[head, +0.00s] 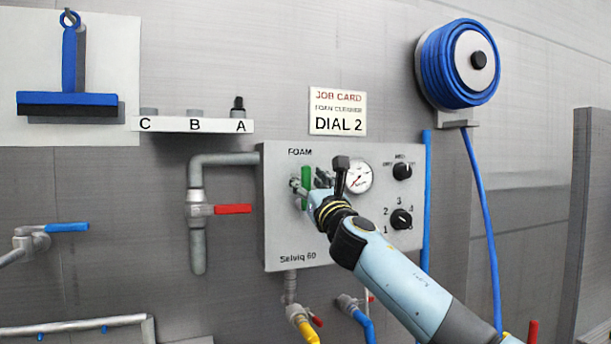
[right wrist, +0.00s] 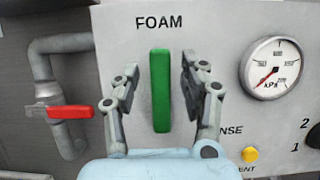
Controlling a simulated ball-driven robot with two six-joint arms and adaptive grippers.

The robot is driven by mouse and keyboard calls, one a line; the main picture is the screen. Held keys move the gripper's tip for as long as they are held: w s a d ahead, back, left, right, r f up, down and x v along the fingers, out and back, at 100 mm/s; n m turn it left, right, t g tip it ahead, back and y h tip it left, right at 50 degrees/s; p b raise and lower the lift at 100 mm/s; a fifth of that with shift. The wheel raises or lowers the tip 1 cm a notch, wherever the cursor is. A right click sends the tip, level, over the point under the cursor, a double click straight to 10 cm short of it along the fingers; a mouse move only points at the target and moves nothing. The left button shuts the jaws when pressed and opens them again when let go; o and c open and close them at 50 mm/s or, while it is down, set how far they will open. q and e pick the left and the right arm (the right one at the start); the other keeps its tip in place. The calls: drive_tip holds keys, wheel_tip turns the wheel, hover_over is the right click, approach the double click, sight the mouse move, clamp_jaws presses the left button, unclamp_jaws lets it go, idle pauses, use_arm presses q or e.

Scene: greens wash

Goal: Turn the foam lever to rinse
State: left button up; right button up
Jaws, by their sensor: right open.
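The foam lever is a green bar (right wrist: 160,92) standing upright under the word FOAM in the right wrist view. It also shows in the head view (head: 306,186), partly behind my right gripper. My right gripper (right wrist: 158,75) is open, with one finger on each side of the green lever; I cannot tell whether either finger touches it. In the head view the right gripper (head: 310,185) is at the left part of the grey panel (head: 290,240). The label ending in "NSE" beside the lever is partly hidden by the right finger. My left gripper is not in view.
A pressure gauge (head: 358,177) and two black dials (head: 401,219) sit right of the lever. A pipe with a red-handled valve (head: 233,209) is left of the panel. A blue hose reel (head: 457,65) hangs at upper right. A job card (head: 338,111) reads DIAL 2.

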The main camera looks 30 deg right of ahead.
drive_tip(key=shift+x, duration=0.95)
drive_tip(key=shift+c, duration=0.4)
clamp_jaws()
